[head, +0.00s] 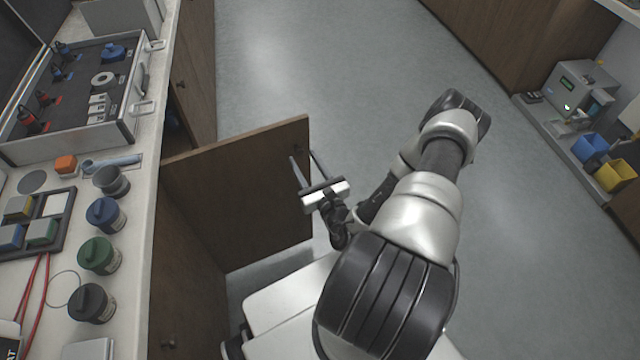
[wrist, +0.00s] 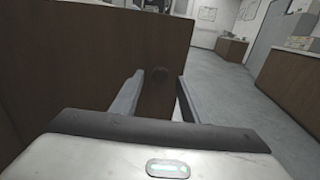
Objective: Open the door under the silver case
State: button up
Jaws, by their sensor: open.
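The silver case (head: 128,125) stands open on the counter at the left. The wooden door (head: 235,195) below it stands swung well out from the cabinet front, roughly square to it, with its face towards me. My gripper (head: 307,160) is at the door's free edge side, fingers apart, one on each side of the knob. I cannot tell whether either finger touches it.
The counter (head: 135,190) holds several dark-lidded jars (head: 97,255) and a tray of coloured blocks (head: 68,225). Another cabinet door (head: 195,70) lies beyond the open one. The grey floor (head: 300,60) is clear to the right, up to a far bench with blue and yellow bins (head: 615,175).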

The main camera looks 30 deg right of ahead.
jog(key=s+a+p, duration=0.1)
jog(key=s, duration=1.4)
jog(key=shift+s, duration=0.4)
jog(key=shift+a+r, duration=0.1)
